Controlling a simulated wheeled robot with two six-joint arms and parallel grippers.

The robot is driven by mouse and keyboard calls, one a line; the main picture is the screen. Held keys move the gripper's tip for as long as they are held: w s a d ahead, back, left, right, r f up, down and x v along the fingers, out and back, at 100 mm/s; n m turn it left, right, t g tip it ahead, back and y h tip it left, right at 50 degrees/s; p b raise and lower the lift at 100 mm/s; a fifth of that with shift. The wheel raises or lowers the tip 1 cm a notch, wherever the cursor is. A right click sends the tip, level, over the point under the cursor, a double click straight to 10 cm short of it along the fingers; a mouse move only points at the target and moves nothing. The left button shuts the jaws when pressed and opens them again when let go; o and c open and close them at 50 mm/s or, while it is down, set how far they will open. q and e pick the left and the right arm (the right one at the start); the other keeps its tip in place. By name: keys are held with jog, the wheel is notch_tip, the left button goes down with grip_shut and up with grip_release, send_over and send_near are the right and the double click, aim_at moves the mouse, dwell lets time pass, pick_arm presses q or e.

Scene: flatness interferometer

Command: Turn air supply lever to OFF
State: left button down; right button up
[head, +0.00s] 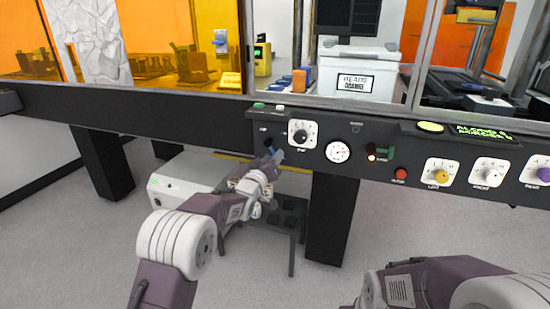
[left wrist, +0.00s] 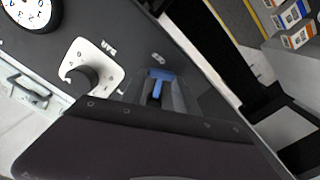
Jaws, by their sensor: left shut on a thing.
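A blue lever (head: 268,142) is at the left end of the dark control panel, below and left of a black rotary knob. In the left wrist view the blue lever (left wrist: 161,76) shows as a T shape between grey finger surfaces. My left gripper (head: 274,158) reaches up to it from below and is shut on it. The gripper hides part of the lever in the head view. The label by the lever is too small to read. My right arm enters at the bottom right, but its gripper is out of view.
Beside the lever are the black knob (head: 300,134) on a white plate, a round gauge (head: 338,151), a dark green handle (head: 384,153) and a red button (head: 401,174). A grey box (head: 172,186) and a low dark stand (head: 291,228) are under the bench.

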pick_arm(q)
jog(key=shift+w+a+f+m, duration=0.15)
jog(key=shift+a+m, duration=0.2)
jog(key=shift+m, duration=0.65)
jog(key=shift+w+a+f+m, duration=0.1)
jog(key=shift+a+m, duration=0.3)
jog(key=shift+m, duration=0.6)
jog(key=shift+w+a+f+m, duration=0.15)
jog(key=shift+a+m, duration=0.2)
jog(key=shift+m, duration=0.65)
jog(key=c, duration=0.9)
grip_release()
jog(key=shift+s+a+r, duration=0.1)
jog(key=shift+s, duration=0.05)
jog(key=shift+p+v, duration=1.1)
jog(key=shift+v, duration=3.35)
